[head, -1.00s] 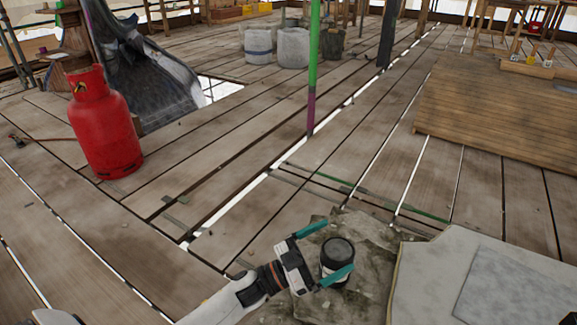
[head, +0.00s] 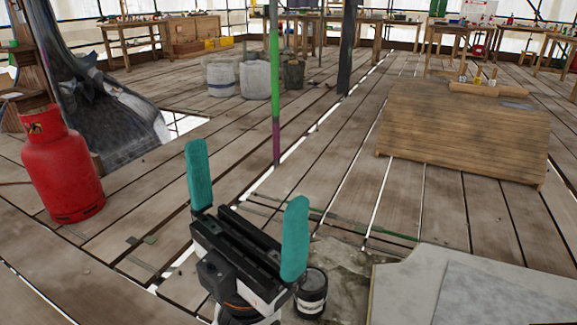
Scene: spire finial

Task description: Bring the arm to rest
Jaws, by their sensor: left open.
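My left gripper (head: 246,218) stands in the lower middle of the head view, its two teal fingers spread wide and pointing up. Nothing is between the fingers. A small dark can with a pale band (head: 311,294) stands just right of and below the right finger, apart from the grip. The gripper partly hides the ground around the can. My right gripper is not in view.
A red gas cylinder (head: 62,170) stands at the left. A green and purple pole (head: 275,95) rises behind the gripper. A pale slab (head: 420,280) lies at the lower right, with a wooden ramp-like panel (head: 460,130) beyond. Bare planks lie between.

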